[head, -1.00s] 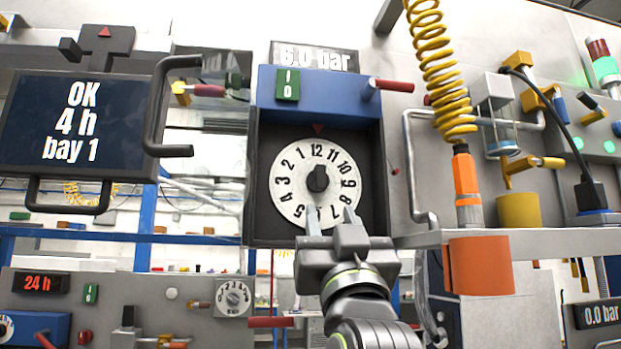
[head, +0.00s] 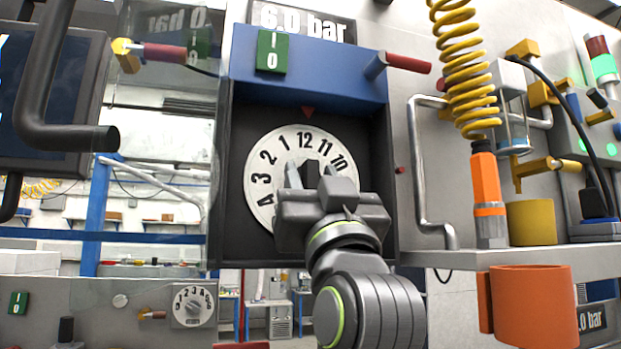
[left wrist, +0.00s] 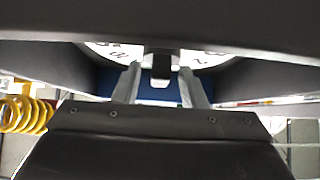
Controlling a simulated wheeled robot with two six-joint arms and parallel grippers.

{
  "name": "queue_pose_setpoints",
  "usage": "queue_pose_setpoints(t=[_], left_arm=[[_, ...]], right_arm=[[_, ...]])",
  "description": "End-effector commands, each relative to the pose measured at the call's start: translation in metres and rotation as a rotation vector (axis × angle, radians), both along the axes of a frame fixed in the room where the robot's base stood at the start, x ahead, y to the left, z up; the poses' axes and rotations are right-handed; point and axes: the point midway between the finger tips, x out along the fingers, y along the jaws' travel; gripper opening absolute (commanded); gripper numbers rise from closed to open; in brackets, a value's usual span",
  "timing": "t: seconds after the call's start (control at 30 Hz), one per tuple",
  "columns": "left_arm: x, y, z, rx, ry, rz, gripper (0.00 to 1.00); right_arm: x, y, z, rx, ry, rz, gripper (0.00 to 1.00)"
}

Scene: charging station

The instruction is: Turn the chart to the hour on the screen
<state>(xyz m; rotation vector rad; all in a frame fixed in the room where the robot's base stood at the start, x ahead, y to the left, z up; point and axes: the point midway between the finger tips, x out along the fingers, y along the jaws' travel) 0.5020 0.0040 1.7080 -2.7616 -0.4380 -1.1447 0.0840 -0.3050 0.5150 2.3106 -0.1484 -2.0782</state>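The chart is a white round dial (head: 262,165) with black hour numbers, set in a dark box. The 12 stands at the top, under a small red triangle marker (head: 307,112). A black knob (head: 311,172) is at its centre. My left gripper (head: 312,180) is in front of the dial and covers its lower part. Its fingers are apart, one on each side of the knob. In the left wrist view the knob (left wrist: 160,66) lies between the fingers (left wrist: 160,88) with gaps on both sides.
A blue housing (head: 320,65) with a green switch (head: 272,50) and red-handled lever (head: 405,63) is above the dial. A bent black handle (head: 60,125) is at left. A yellow coiled hose (head: 467,70) and an orange mug (head: 530,305) are at right.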

Motion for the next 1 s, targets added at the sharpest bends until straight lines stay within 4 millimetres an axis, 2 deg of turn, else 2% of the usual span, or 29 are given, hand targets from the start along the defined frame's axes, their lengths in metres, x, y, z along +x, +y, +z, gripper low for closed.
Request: queue_pose_setpoints(t=[0.07, 0.3, 0.37, 0.67, 1.0], left_arm=[[0.0001, -0.0001, -0.0002, 0.0, 0.0, 0.0, 0.37], [0.0004, 0.0, -0.0004, 0.0, 0.001, 0.0, 0.05], [0.0004, 0.0, -0.0004, 0.0, 0.001, 0.0, 0.0], [0.0005, 0.0009, -0.0005, 0.025, 0.009, -0.001, 0.0], [0.0002, 0.0029, -0.0003, 0.213, 0.07, 0.001, 0.0]], right_arm=[[-0.0029, -0.0014, -0.0001, -0.002, 0.004, -0.001, 0.36], [-0.0035, -0.0028, 0.0, -0.004, 0.005, 0.0, 0.36], [-0.0033, -0.0028, -0.0001, -0.004, 0.005, 0.0, 0.36], [-0.0001, -0.0026, 0.0003, -0.003, 0.001, 0.001, 0.36], [0.0007, -0.0017, 0.0017, -0.002, 0.0, 0.001, 0.36]])
